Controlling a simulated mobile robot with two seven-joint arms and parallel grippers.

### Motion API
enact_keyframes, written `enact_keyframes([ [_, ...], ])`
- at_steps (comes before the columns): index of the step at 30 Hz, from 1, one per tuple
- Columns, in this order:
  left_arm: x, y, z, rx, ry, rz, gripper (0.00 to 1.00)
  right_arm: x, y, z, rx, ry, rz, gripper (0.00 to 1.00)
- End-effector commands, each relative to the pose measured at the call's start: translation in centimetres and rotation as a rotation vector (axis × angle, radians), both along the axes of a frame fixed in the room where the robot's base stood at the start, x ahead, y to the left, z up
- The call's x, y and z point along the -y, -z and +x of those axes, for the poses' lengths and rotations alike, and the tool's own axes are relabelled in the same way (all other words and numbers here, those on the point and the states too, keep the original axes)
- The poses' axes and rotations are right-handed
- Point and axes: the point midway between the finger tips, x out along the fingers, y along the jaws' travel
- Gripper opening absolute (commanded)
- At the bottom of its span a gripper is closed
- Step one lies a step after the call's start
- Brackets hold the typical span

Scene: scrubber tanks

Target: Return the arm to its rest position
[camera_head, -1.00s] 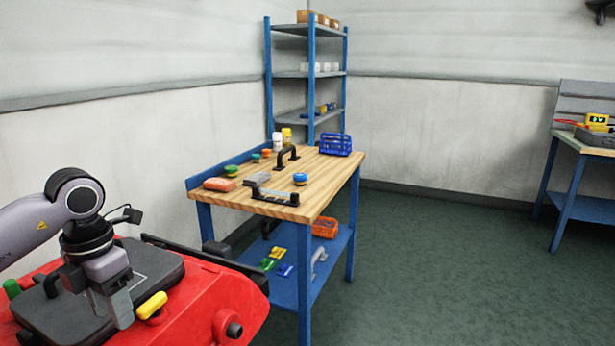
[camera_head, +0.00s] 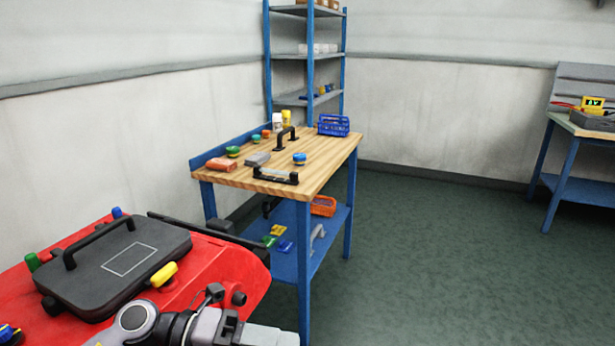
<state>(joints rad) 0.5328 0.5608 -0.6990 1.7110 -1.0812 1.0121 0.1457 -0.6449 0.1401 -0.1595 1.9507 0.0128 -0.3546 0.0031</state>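My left arm shows at the bottom left of the head view, in front of the red machine (camera_head: 235,268). Its gripper (camera_head: 268,336) points to the right and is partly cut off by the bottom edge. I cannot make out whether its fingers are open or shut. No object shows in it. The black lid (camera_head: 110,280) with a handle lies on the red machine, with a yellow knob (camera_head: 163,274) at its right edge, clear of the gripper. My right gripper is out of view.
A wooden-topped blue workbench (camera_head: 325,170) stands beyond the machine, holding several small items and a blue basket (camera_head: 333,125). A blue shelf rack (camera_head: 310,80) stands behind it. Another bench (camera_head: 570,190) stands at the far right. The green floor (camera_head: 430,270) between is clear.

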Motion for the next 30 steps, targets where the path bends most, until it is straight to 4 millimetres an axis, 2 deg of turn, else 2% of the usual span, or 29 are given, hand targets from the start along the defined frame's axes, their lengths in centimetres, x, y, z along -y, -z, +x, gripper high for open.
enact_keyframes([
  [2, 0.8, -0.9, -0.1, -0.112, -0.096, -0.161, 0.49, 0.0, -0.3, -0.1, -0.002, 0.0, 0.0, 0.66],
  [5, 0.6, -1.6, 0.6, -0.256, -0.238, -0.336, 0.49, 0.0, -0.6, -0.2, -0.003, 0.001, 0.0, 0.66],
  [8, -0.6, -1.3, 1.6, -0.415, -0.398, -0.487, 0.49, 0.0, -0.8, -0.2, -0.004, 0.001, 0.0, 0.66],
  [11, -2.6, 0.1, 2.6, -0.59, -0.574, -0.613, 0.49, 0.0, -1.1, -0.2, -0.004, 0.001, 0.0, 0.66],
  [15, -6.1, 4.2, 3.0, -0.852, -0.835, -0.744, 0.49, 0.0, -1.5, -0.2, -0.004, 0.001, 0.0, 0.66],
  [19, -9.7, 9.6, 1.5, -1.113, -1.089, -0.815, 0.49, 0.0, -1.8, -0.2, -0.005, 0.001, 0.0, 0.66],
  [24, -13.6, 17.2, -3.5, -1.451, -1.398, -0.837, 0.49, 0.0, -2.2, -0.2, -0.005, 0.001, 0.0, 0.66],
  [27, -14.9, 20.5, -6.8, -1.609, -1.532, -0.823, 0.49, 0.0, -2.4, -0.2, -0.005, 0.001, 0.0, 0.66],
  [30, -15.6, 22.5, -9.4, -1.715, -1.617, -0.807, 0.49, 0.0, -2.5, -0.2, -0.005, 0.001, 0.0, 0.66],
])
